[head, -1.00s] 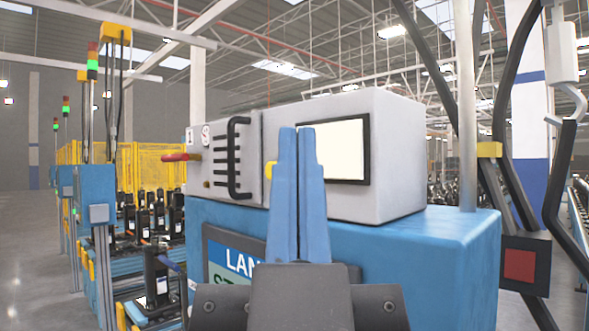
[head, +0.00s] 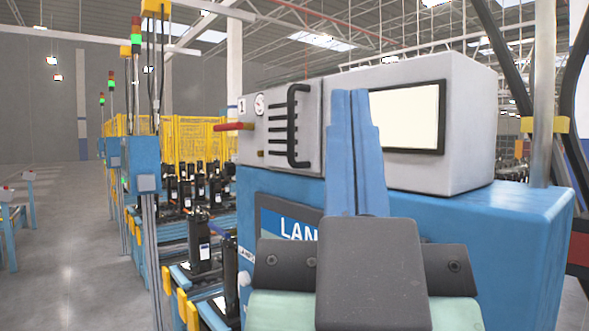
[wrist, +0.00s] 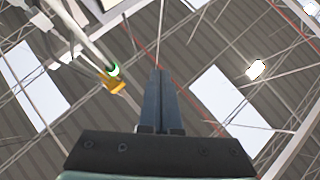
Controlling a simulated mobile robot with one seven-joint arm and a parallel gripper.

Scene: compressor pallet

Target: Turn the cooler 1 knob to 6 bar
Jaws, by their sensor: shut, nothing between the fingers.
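The white control box (head: 415,100) stands on a blue cabinet. Its left face carries a label "1" (head: 241,107), a round gauge (head: 260,104) and a red handle (head: 233,126) sticking out to the left. I cannot tell for sure which part is the cooler 1 knob, and the gauge reading is too small to read. My gripper (head: 350,92) is shut and empty, its blue fingers pointing up in front of the box, right of the gauge and handle. In the wrist view, my gripper (wrist: 160,72) points at the ceiling; no knob shows there.
A black curved bar (head: 292,125) projects from the box front. A blank screen (head: 408,117) is on the right. The blue cabinet (head: 500,225) has a sign (head: 290,225). Conveyors with black compressors (head: 201,245) stand left. Open floor (head: 70,270) lies far left.

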